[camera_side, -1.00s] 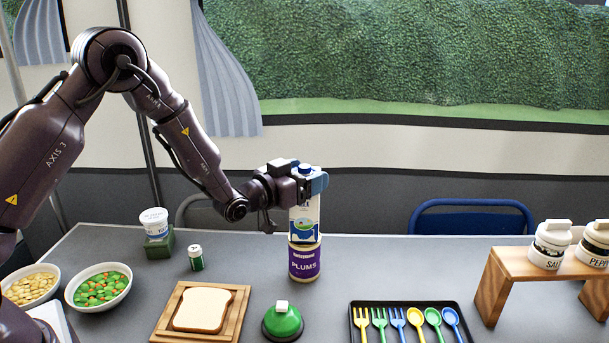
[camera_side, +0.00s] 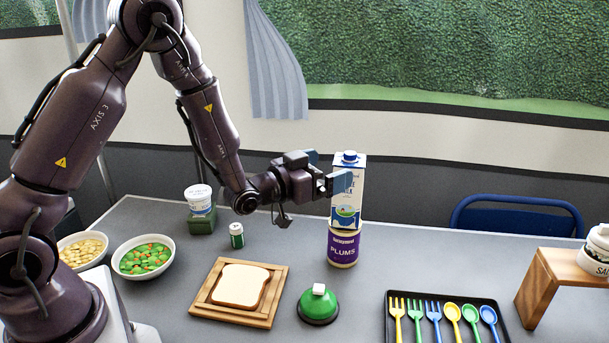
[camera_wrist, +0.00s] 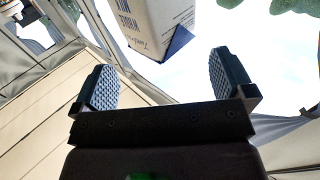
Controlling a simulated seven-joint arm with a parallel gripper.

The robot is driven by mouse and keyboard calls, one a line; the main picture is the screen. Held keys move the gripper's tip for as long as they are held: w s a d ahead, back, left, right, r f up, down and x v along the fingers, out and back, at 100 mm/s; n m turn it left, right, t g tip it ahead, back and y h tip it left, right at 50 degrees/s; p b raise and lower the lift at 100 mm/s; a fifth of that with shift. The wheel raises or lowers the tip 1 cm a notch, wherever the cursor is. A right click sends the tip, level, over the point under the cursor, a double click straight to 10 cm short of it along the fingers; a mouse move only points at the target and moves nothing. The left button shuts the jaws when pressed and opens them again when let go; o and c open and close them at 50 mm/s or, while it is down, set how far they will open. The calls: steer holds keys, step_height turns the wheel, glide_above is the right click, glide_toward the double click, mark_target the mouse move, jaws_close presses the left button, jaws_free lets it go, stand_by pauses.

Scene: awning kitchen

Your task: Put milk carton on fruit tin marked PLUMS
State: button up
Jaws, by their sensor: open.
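The milk carton (camera_side: 348,190), white with a blue cap, stands upright on the purple-labelled PLUMS tin (camera_side: 343,248) in the side view. My gripper (camera_side: 334,178) is open, just left of the carton at its upper half, with its fingers pointing toward it. In the wrist view the carton (camera_wrist: 150,28) shows beyond the two textured fingertips of my gripper (camera_wrist: 172,82), with clear space between the fingers. The tin is not seen in the wrist view.
A green bell-shaped object (camera_side: 318,306), a bread board (camera_side: 206,300) and a cutlery tray (camera_side: 398,335) lie in front. Two bowls (camera_side: 144,257), a yogurt tub (camera_side: 199,200) and a small green jar (camera_side: 237,236) stand left. A wooden stand (camera_side: 535,290) is at right.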

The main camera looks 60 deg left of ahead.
steer(key=s+d+r+g, duration=0.1)
steer(key=s+r+g, duration=0.3)
steer(key=s, duration=0.5)
steer(key=s+d+r+g, duration=0.1)
steer(key=s+r+g, duration=0.3)
steer(key=s, duration=0.5)
steer(key=s+d+r+g, duration=0.2)
steer(key=s+r+g, duration=0.2)
steer(key=s, duration=0.6)
